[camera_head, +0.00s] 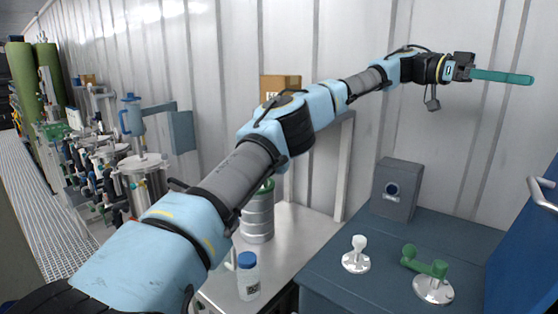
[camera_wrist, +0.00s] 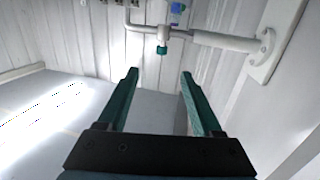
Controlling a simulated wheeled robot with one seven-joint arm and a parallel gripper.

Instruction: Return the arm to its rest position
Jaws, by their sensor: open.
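My arm reaches from the lower left to the upper right in the head view, stretched out in front of the white corrugated wall. My gripper (camera_head: 530,79) is at its far end, high above the blue-grey bench, with teal fingers seen from the side. In the wrist view my gripper (camera_wrist: 160,75) shows two teal fingers set well apart with nothing between them. The gripper touches nothing that I can see.
Below stand a blue-grey bench (camera_head: 345,270) with a grey box (camera_head: 398,190), a white fitting (camera_head: 357,255) and a green-handled fitting (camera_head: 433,288). A bottle (camera_head: 248,277) and a metal canister (camera_head: 257,218) are near my arm. A white pipe (camera_wrist: 225,41) crosses the wrist view.

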